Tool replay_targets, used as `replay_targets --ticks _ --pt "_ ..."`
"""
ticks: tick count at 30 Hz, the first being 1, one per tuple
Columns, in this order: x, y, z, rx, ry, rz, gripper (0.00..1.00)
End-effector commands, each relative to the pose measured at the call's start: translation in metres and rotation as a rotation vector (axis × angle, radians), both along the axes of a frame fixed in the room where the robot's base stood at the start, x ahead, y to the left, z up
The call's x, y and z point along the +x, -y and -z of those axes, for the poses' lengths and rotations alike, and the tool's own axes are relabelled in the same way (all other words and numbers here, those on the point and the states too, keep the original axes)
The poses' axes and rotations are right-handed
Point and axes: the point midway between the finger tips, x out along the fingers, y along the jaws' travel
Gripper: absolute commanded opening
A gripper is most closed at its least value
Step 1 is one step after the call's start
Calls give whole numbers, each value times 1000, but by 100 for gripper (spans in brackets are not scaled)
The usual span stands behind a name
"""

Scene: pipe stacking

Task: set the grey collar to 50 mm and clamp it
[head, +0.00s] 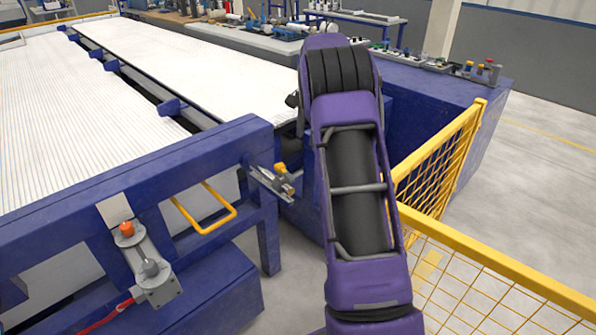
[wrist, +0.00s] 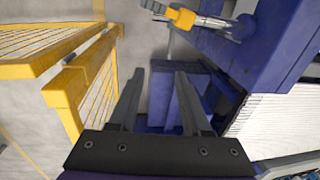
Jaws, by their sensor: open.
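A grey metal fitting (head: 268,183) with a yellow knob (head: 281,168) sits at the end of the blue beam, left of my arm. In the wrist view, a yellow part (wrist: 183,18) sits on a shiny rod (wrist: 214,22) at the top, with a grey piece (wrist: 155,7) at its left end. I cannot tell for sure which part is the grey collar, and no scale can be read. My gripper (wrist: 158,76) is open and empty, its fingers apart and clear of the fitting. In the head view my arm hides the gripper.
Yellow mesh fencing (head: 440,165) stands right of my arm and shows at left in the wrist view. The blue beam (head: 130,185) carries a yellow handle (head: 207,210) and a cylinder unit with an orange cap (head: 127,229). A long white ribbed bed (head: 190,60) lies behind.

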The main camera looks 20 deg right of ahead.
Motion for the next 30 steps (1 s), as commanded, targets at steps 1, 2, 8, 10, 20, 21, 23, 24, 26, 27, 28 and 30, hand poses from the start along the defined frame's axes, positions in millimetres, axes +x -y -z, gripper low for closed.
replay_targets --ticks 1,2,8,10,20,21,23,24,26,27,28,30 --pt "5 -2 -6 19 26 9 48" --pt "8 -4 -9 27 37 14 48" --pt "13 -7 -1 45 54 20 48" --pt "15 -8 11 44 53 20 48" --pt "27 -12 81 44 50 19 48" --pt "29 -13 90 44 50 19 48" --pt "31 -14 103 43 51 19 48" --pt "33 -15 111 44 50 19 48" --pt "35 -15 122 43 51 19 48" --pt "37 -16 128 43 53 19 48" --pt "37 -16 133 43 51 19 48" --pt "40 -17 142 43 53 19 48"
